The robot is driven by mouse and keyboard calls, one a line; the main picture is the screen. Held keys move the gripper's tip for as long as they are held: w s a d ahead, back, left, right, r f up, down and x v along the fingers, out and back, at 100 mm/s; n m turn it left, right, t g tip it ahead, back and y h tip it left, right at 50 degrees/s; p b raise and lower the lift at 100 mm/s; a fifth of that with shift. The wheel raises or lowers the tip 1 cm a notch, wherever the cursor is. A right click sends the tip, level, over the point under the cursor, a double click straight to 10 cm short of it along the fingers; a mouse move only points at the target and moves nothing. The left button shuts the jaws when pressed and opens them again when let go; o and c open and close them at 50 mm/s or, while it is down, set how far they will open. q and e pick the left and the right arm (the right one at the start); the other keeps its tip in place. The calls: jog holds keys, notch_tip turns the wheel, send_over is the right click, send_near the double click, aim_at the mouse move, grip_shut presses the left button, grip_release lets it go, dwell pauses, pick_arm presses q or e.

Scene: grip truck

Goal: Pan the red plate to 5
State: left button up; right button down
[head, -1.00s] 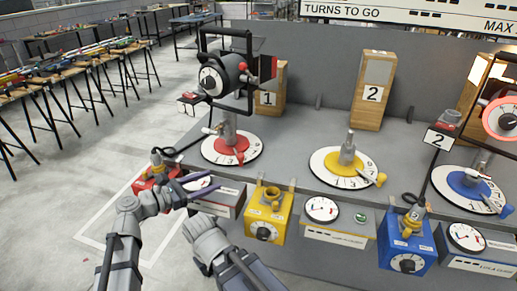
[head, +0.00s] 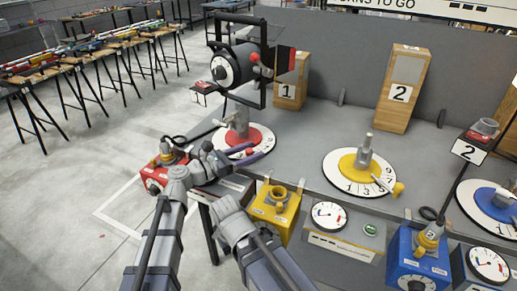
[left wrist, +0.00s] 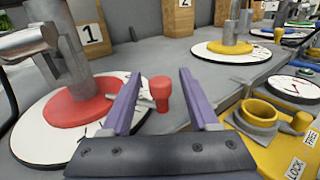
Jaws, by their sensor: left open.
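The red plate (head: 237,136) is a red disc on a white numbered dial, under the lamp marked 1. It also shows large at the left of the left wrist view (left wrist: 85,103). Its red-knobbed handle (left wrist: 160,92) points out over the dial's edge. My left gripper (left wrist: 159,74) is open, with its two purple fingers on either side of the red knob. I see no finger closed on the knob. In the head view my left gripper (head: 238,155) is at the dial's near edge.
A black lamp (head: 240,65) rises above the red plate. A yellow plate (head: 355,160) and a blue plate (head: 490,199) are to the right. Red (head: 152,178), yellow (head: 277,215) and blue (head: 418,260) boxes line the table's front. Wooden blocks stand behind.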

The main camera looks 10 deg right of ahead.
pick_arm(q)
jog(key=shift+x, duration=1.4)
grip_shut()
dwell(0.5)
